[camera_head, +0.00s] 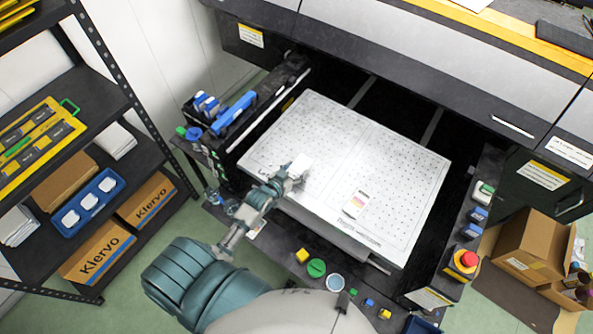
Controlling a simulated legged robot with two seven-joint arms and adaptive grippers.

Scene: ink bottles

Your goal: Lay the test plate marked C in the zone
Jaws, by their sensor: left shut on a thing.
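My left gripper (292,178) is over the left part of the white perforated bed (395,160). It is shut on a small white plate (300,164); a letter on it cannot be read. Whether the plate touches the bed I cannot tell. Another small white plate (355,204) with coloured patches lies on the bed near its front edge, right of the gripper. Faint lines mark off areas on the bed, but their labels are too small to read. My right gripper is not in view.
A front ledge carries a green button (316,267) and other small parts. A red knob (466,261) stands at the bed's right. Shelves at left hold a blue tray (87,199) of white pieces. An open carton (535,245) stands at right. The bed's back half is clear.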

